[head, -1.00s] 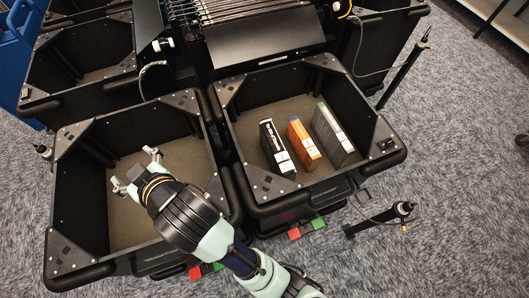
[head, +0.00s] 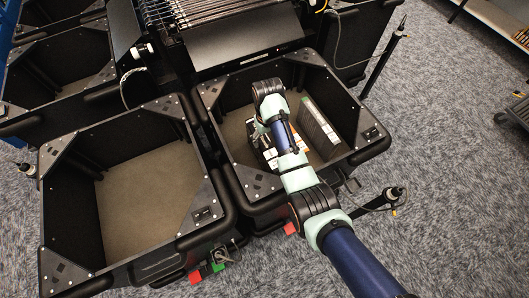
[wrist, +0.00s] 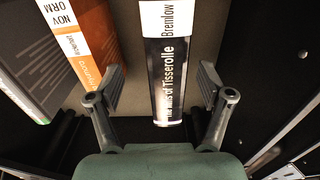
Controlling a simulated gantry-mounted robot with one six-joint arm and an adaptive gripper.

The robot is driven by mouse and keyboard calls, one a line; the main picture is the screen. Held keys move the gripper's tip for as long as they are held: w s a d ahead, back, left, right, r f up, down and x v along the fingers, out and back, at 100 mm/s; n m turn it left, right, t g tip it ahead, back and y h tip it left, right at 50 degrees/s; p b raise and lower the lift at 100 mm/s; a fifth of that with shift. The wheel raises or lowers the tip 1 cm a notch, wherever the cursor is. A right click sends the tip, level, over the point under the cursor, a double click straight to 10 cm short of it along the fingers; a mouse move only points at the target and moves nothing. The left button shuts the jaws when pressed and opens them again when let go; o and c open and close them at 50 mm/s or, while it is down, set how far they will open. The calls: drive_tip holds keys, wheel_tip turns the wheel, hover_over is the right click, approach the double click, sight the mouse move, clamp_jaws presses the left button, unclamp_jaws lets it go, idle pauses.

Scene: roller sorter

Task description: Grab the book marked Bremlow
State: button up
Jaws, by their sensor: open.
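The book marked Bremlow (wrist: 170,70) is black with a white label and "of Tisserolle" on its spine. It stands upright in the right bin (head: 235,203); in the head view my arm mostly hides it. My gripper (wrist: 161,82) is open and empty, with one finger on each side of the black book's spine and gaps showing. In the head view my gripper (head: 259,132) is inside the right bin, toward its left wall. An orange book (wrist: 82,40) stands left of the black book in the wrist view.
A grey book with a green edge (wrist: 28,60) stands beyond the orange one; it also shows in the head view (head: 318,128). The left bin (head: 150,268) is empty. Bin walls surround my gripper. Rollers (head: 215,12) are behind.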

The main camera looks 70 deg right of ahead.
sight(265, 142)
drive_tip(key=f, duration=0.2)
drive_tip(key=f+b, duration=0.1)
drive_tip(key=f, duration=0.1)
drive_tip(key=f+b, duration=0.1)
drive_tip(key=f, duration=0.1)
drive_tip(key=shift+w+a, duration=0.25)
drive_tip(key=shift+w, duration=0.1)
clamp_jaws()
drive_tip(key=shift+r, duration=0.15)
